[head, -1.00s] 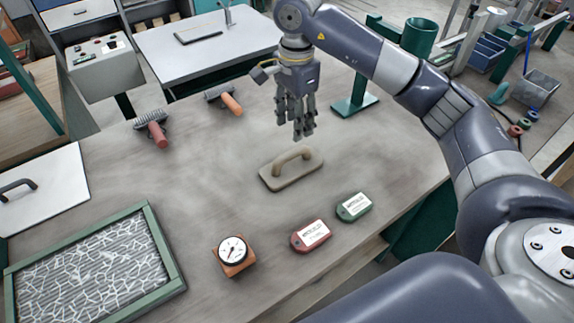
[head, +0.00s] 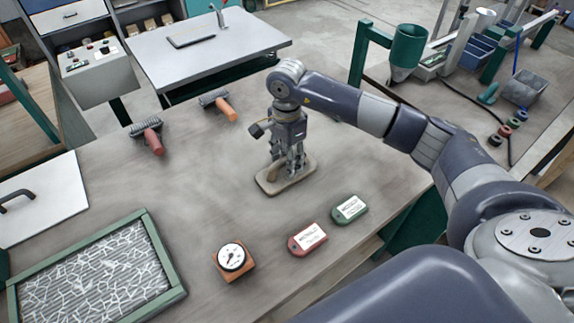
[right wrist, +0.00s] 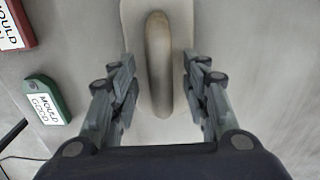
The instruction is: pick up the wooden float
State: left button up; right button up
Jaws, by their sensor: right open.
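The wooden float (head: 270,187) lies flat on the grey workbench, a tan board with a raised handle. My right gripper (head: 289,168) is down over it, and its fingers partly hide the handle. In the right wrist view the float's handle (right wrist: 158,65) runs up the picture between the two open fingers of the gripper (right wrist: 160,92). A gap shows on each side of the handle. My left gripper is not in view.
A red tag (head: 307,239) and a green tag (head: 350,209) lie in front of the float. A dial gauge (head: 232,257) and a green-framed panel (head: 165,262) are nearer the front left.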

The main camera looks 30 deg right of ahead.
jog(key=shift+f, duration=0.15)
grip_shut()
